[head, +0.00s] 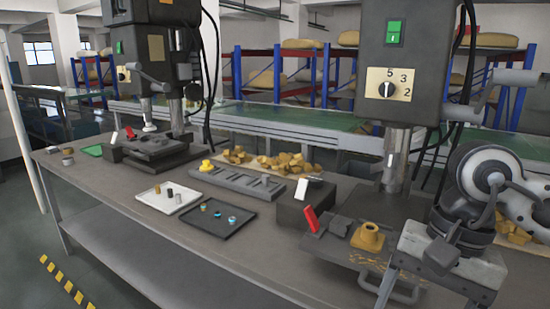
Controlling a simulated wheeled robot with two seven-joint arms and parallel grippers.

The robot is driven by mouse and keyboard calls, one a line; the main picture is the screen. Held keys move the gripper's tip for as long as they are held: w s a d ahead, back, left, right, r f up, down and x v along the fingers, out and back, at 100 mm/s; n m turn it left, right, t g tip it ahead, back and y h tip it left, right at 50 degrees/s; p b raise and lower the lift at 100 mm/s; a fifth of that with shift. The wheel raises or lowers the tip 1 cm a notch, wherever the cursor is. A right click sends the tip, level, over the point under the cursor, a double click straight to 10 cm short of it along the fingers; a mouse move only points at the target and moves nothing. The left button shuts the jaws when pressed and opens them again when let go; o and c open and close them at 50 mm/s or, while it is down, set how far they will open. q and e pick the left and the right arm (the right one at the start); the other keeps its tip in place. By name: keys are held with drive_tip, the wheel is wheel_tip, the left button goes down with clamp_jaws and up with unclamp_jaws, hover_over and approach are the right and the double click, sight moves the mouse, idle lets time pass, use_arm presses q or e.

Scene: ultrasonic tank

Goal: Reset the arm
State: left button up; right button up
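My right arm (490,175) comes in at the right edge, with a white and grey rounded joint and a dark ribbed wrist. My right gripper (435,298) hangs at its lower end, over the front right part of the bench. Its white body is in view, and its fingers stand apart at the bottom edge, where the tips are partly cut off. I see nothing held between them. My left arm and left gripper are not in view.
Beside my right gripper are a drill press (397,165), a yellow part (368,237) and a red-handled clamp (311,219). A white tray (150,200) and a dark tray (240,228) lie on the grey bench (110,215). Another drill press stands at left.

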drive_tip(key=s+a+m+g+y, duration=0.45)
drive_tip(key=a+y, duration=0.45)
drive_tip(key=a, duration=0.5)
drive_tip(key=w+a+r+m+t+y, duration=0.35)
drive_tip(key=m+t+y, duration=0.25)
drive_tip(key=m+y, duration=0.7)
drive_tip(key=w+d+f+m+t+h, duration=0.5)
drive_tip(key=m+t, duration=0.4)
drive_tip(key=m, duration=0.6)
drive_tip(key=w+d+f+m+t+h, duration=0.2)
drive_tip(key=f+m+t+h, duration=0.5)
drive_tip(key=m, duration=0.8)
drive_tip(key=s+d+f+m+g+h, duration=0.2)
drive_tip(key=s+f+m+h, duration=0.1)
drive_tip(key=f, duration=0.4)
drive_tip(key=s+d+f+m+g+h, duration=0.2)
drive_tip(key=s+f+m+h, duration=0.1)
drive_tip(key=s+f+m, duration=0.2)
drive_tip(key=s+d+f+m+g+h, duration=0.2)
drive_tip(key=s+f+m+h, duration=0.1)
drive_tip(key=f+m, duration=0.4)
wheel_tip(320, 180, down, 3)
drive_tip(key=shift+s+d+r, duration=0.1)
drive_tip(key=shift+s+d, duration=0.25)
drive_tip(key=shift+s, duration=0.1)
